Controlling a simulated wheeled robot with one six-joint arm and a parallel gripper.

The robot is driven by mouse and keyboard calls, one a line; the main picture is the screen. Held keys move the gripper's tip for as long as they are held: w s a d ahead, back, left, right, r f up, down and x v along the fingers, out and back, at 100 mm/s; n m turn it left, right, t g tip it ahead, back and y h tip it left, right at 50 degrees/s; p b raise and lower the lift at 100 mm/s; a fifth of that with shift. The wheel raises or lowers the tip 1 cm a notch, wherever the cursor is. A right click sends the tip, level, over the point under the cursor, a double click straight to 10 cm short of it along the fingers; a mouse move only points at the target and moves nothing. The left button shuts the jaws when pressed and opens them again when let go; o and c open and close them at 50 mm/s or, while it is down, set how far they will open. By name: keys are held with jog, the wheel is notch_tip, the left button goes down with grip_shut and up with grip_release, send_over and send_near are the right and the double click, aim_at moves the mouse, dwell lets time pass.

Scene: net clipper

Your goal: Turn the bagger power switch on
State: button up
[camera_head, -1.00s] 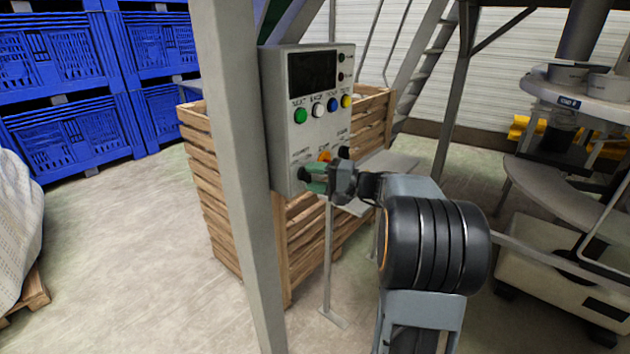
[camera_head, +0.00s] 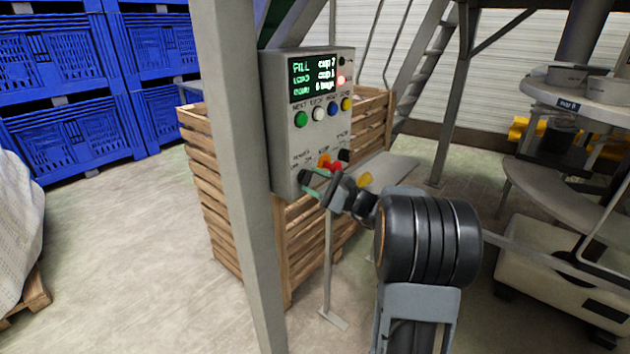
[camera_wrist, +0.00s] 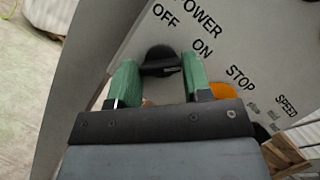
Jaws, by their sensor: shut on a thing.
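The bagger control box (camera_head: 277,125) is a grey panel with a display, now lit with green text. Its power switch is a black knob (camera_wrist: 160,57) below the POWER, OFF and ON labels in the wrist view. My gripper (camera_wrist: 161,72) has its two green fingers on either side of this knob and is shut on it. In the head view my gripper (camera_head: 311,182) is at the panel's lower left, and the fingers partly hide the knob. Which label the knob points to is hard to tell.
A red STOP button (camera_head: 334,167) sits close to my gripper. Green (camera_head: 301,119), white, blue and yellow buttons line the panel above. A grey post (camera_head: 240,180) stands left of the box, and a wooden crate (camera_head: 222,215) stands behind it.

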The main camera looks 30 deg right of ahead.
jog(key=shift+m+t, duration=0.3)
jog(key=shift+m, duration=0.1)
jog(key=o, duration=0.9)
jog(key=shift+d+f, duration=0.1)
jog(key=b+v, duration=0.1)
jog(key=v, duration=1.2)
jog(key=shift+s+d, duration=0.2)
jog(key=shift+s, duration=0.15)
